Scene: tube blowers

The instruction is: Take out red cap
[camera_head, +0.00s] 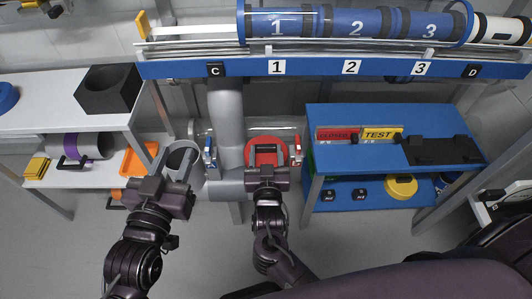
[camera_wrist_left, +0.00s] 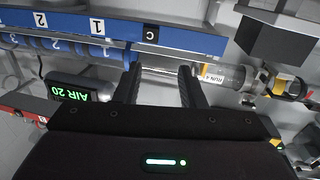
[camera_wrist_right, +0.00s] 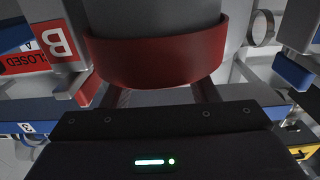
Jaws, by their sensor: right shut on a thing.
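The red cap (camera_head: 265,148) sits in front of the grey pipe area, below the label 1 on the blue beam. In the right wrist view it is a wide red band (camera_wrist_right: 155,60) around the end of a grey cylinder. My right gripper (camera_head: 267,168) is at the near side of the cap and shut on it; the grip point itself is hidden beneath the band. My left gripper (camera_head: 168,182) is near an open grey cylinder (camera_head: 183,160). In the left wrist view its two fingers (camera_wrist_left: 162,85) are apart with nothing held between them.
A vertical grey pipe (camera_head: 226,125) stands between my grippers. A blue shelf (camera_head: 375,120) with CLOSED and TEST signs is at right. A white shelf (camera_head: 55,122) with a black box (camera_head: 108,90) is at left. Blue numbered tubes (camera_head: 350,22) run along the top.

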